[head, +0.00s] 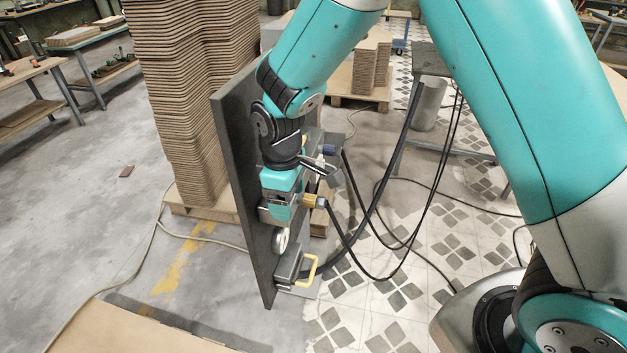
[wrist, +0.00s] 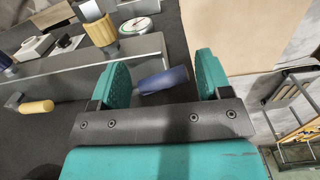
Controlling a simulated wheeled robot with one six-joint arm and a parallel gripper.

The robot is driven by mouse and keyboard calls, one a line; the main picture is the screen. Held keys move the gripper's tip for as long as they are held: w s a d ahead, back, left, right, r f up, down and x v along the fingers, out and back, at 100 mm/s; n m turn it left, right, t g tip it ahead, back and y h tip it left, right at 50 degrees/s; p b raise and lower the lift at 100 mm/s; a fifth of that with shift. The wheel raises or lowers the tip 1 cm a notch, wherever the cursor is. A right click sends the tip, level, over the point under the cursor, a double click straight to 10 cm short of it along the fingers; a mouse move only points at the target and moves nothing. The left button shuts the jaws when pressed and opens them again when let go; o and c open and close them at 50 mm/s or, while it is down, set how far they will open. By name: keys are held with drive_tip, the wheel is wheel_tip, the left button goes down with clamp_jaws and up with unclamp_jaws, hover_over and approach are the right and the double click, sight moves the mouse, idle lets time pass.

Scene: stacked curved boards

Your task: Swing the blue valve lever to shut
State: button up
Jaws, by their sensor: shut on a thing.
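The blue valve lever's handle (wrist: 172,79) is a rounded blue grip on a thin metal stem in the wrist view. It lies between the two teal fingers of my gripper (wrist: 164,76), which is shut on it. In the head view my gripper (head: 283,207) is at the fittings on the dark upright panel (head: 234,150). The lever there is hidden or too small to make out surely. How far the lever is turned cannot be told.
The panel also carries a round white gauge (wrist: 139,27), a wooden-coloured handle (wrist: 36,106) and a box with a yellow handle (head: 310,270). Black cables (head: 385,275) hang to its right. Tall stacked boards (head: 185,90) stand behind it.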

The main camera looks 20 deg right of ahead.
drive_tip(key=shift+w+a+r, duration=0.15)
drive_tip(key=shift+w+a, duration=0.15)
drive_tip(key=shift+a, duration=0.15)
drive_tip(key=shift+a+p, duration=0.1)
drive_tip(key=shift+p, duration=0.2)
drive_tip(key=shift+a, duration=0.2)
drive_tip(key=shift+o, duration=1.1)
drive_tip(key=shift+c, duration=0.5)
wheel_tip(320, 180, up, 4)
drive_tip(key=p, duration=0.3)
drive_tip(key=shift+w+a+p, duration=0.15)
drive_tip(key=shift+p, duration=0.15)
drive_tip(key=shift+c, duration=0.6)
wheel_tip(320, 180, up, 3)
drive_tip(key=shift+f+p, duration=0.1)
drive_tip(key=shift+p, duration=1.05)
